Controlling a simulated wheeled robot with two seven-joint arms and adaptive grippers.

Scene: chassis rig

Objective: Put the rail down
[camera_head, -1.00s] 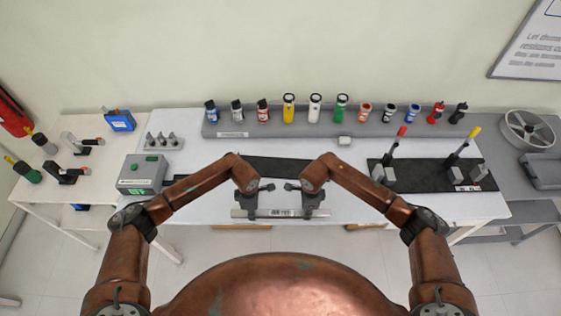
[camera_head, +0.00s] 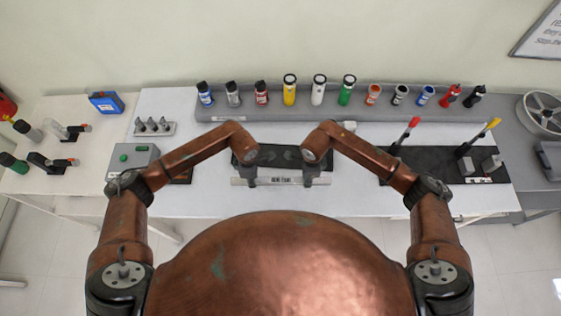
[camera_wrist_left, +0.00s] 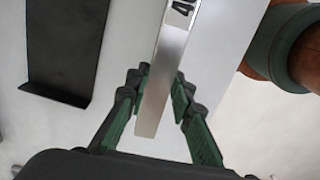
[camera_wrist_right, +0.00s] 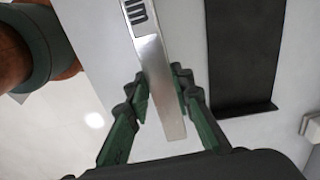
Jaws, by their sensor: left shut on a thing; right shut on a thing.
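The rail (camera_head: 280,181) is a pale, straight metal bar with a dark-lettered label at its middle. It lies crosswise above the front part of the white table, just in front of a black mat (camera_head: 290,155). My left gripper (camera_head: 249,180) is shut on the rail near its left end. My right gripper (camera_head: 309,180) is shut on it near its right end. In the left wrist view the rail (camera_wrist_left: 172,70) passes between the green-padded fingers. The right wrist view also shows the rail (camera_wrist_right: 155,75) between the fingers. I cannot tell whether it touches the table.
A grey rack (camera_head: 215,116) of several bottles lines the back. A grey button box (camera_head: 133,160) stands at the left. A black fixture plate (camera_head: 430,165) with red and yellow levers is at the right.

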